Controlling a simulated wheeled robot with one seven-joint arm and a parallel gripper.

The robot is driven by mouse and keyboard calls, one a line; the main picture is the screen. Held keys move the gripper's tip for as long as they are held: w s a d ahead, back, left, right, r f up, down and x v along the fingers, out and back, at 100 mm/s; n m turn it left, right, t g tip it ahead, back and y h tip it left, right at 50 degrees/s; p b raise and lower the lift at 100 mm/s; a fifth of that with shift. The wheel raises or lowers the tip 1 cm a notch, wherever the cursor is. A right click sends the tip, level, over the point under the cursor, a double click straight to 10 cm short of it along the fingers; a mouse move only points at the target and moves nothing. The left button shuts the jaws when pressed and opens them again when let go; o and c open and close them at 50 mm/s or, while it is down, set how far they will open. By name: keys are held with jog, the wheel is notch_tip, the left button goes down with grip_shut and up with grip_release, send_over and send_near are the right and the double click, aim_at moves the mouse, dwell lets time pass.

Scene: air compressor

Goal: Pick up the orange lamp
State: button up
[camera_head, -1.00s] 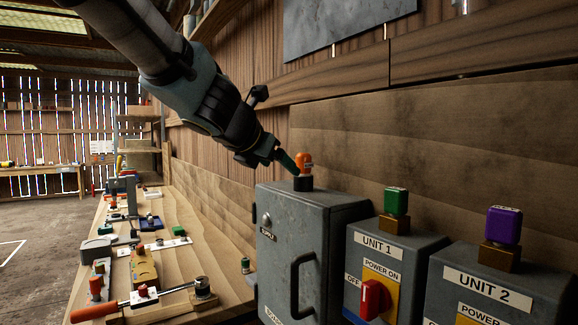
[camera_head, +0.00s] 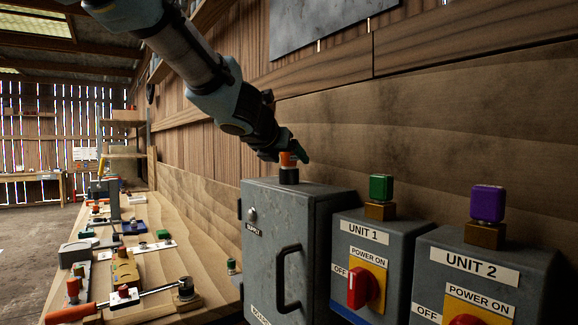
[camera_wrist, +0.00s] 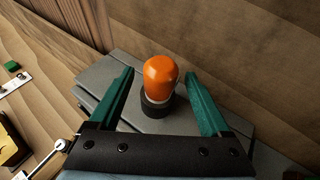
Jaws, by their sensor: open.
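The orange lamp (camera_head: 287,159) stands upright on a dark round base on top of the grey supply cabinet (camera_head: 287,236). In the wrist view the lamp (camera_wrist: 160,78) shows its rounded orange top and the black base below it. My gripper (camera_wrist: 160,82) is open, with one green finger to the left of the lamp and one to the right. Gaps show between the lamp and both fingers. In the head view my gripper (camera_head: 293,150) is at the lamp's top and hides part of it.
Right of the cabinet stand the Unit 1 box (camera_head: 368,262) with a green lamp (camera_head: 381,187) and the Unit 2 box (camera_head: 470,275) with a purple lamp (camera_head: 487,203). A wooden wall (camera_head: 430,120) rises close behind. A workbench (camera_head: 205,245) with several tools lies to the left.

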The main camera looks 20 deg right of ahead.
jog(key=shift+w+d+f, duration=0.25)
jog(key=shift+w+d, duration=0.15)
grip_shut()
dwell(0.4)
